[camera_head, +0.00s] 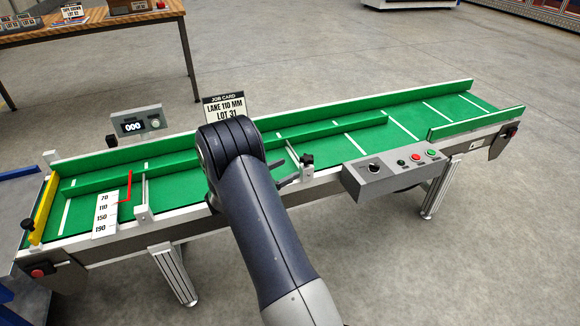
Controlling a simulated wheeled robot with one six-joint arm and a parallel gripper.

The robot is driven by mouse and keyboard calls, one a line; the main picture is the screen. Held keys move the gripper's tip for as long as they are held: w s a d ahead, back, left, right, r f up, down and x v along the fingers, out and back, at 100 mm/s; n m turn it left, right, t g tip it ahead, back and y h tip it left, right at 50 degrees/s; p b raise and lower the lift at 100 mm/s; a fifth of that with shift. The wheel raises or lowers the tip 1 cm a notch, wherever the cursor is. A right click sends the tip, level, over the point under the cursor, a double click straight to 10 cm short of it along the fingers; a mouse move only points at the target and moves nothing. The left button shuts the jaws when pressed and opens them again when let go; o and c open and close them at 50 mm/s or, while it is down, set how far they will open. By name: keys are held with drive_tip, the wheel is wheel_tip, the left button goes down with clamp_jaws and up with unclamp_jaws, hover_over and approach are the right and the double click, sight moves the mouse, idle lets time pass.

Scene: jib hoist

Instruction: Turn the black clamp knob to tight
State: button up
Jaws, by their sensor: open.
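A black clamp knob (307,160) sits on top of a small pale bracket on the near rail of the green conveyor (235,175), right of my arm. A second black knob (111,140) shows behind the far rail at the left, and another dark one (27,224) at the conveyor's left end. My arm reaches up from the bottom centre and hides the middle of the conveyor. Only a part of my gripper (286,181) shows beside the arm, just left of the first knob; it is open. Any contact with the knob cannot be told.
A grey control box (395,172) with a black dial and buttons hangs on the near side. A job card (224,107) stands behind my arm. A scale plate (105,215) and red pointer (128,187) are at left. A display box (138,123) stands behind the conveyor. Floor in front is clear.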

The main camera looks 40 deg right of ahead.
sight(305, 155)
drive_tip(key=shift+d, duration=0.1)
drive_tip(key=d+r+n+t, duration=0.1)
drive_tip(key=d+n+t, duration=0.1)
drive_tip(key=d+t, duration=0.1)
drive_tip(key=d+r+n+t+p, duration=0.1)
drive_tip(key=d+r+n+t, duration=0.1)
drive_tip(key=d+t, duration=0.1)
drive_tip(key=s+d+r+n+t+p, duration=0.1)
drive_tip(key=d+r+n+t, duration=0.1)
drive_tip(key=d+t, duration=0.1)
drive_tip(key=shift+h, duration=0.3)
drive_tip(key=shift+s+d+n+t+y, duration=0.2)
drive_tip(key=shift+n+t+y, duration=0.3)
drive_tip(key=shift+n+t, duration=0.4)
drive_tip(key=s+a+f+n+t+y+p, duration=0.3)
drive_tip(key=s+n+t+y, duration=0.35)
drive_tip(key=y, duration=0.55)
drive_tip(key=shift+g, duration=0.25)
drive_tip(key=x, duration=0.3)
drive_tip(key=f+b+x, duration=0.1)
drive_tip(key=x, duration=0.6)
drive_tip(key=shift+w+a+f, duration=0.1)
drive_tip(key=shift+w+f, duration=0.05)
drive_tip(key=shift+f, duration=0.1)
drive_tip(key=shift+c, duration=0.6)
